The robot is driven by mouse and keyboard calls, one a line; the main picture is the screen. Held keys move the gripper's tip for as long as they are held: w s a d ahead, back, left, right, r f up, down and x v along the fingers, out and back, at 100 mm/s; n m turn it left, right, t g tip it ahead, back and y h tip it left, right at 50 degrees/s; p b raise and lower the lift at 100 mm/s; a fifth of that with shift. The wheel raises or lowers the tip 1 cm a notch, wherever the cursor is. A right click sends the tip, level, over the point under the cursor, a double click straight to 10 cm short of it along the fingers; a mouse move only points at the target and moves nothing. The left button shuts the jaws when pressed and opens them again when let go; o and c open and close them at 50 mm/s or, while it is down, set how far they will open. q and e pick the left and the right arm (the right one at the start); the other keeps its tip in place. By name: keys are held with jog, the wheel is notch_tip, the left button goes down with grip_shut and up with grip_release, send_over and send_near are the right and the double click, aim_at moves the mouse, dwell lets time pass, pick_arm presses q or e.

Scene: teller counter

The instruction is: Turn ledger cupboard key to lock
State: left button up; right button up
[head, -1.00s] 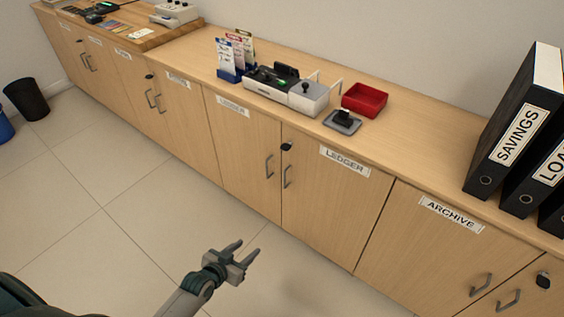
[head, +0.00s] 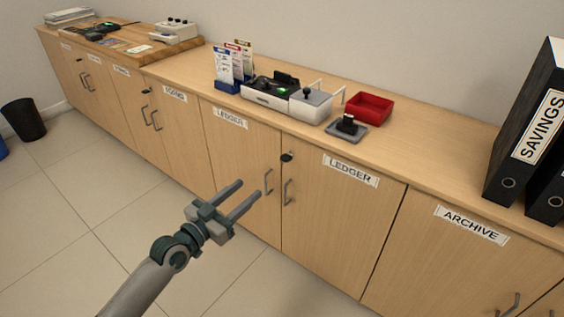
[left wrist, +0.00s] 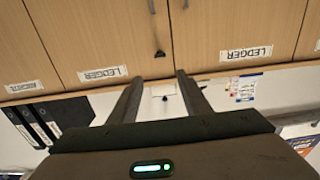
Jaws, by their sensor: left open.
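The ledger cupboard has two closed light-wood doors, a left door (head: 235,160) and a right door (head: 335,215), each with a LEDGER label and a grey handle. Its black key (head: 287,156) sits in the lock near the top inner corner of the right door. The key also shows in the left wrist view (left wrist: 160,53), where the picture is upside down. My left gripper (head: 252,196) is open and empty, in front of the left door and lower left of the key, apart from it. Its two fingers (left wrist: 157,82) also show in the left wrist view. My right gripper is not in view.
The counter top holds a card rack (head: 230,72), a grey device (head: 288,97), a red tray (head: 368,107) and a black stamp on a grey pad (head: 346,128). Black binders (head: 530,135) stand at the right. The tiled floor (head: 75,235) before the cupboards is clear.

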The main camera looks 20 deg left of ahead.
pick_arm(q)
jog(key=shift+w, duration=0.1)
jog(key=b, duration=0.2)
send_near(283, 160)
jog(key=x, duration=0.8)
jog(key=shift+w, duration=0.25)
jog(key=shift+w+d, duration=0.25)
jog(key=shift+w, duration=0.25)
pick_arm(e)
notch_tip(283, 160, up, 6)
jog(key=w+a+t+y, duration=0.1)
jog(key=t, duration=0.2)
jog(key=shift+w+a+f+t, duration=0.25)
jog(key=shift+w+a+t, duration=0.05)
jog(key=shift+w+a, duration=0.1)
pick_arm(q)
jog(key=shift+c, duration=0.4)
jog(key=c, duration=1)
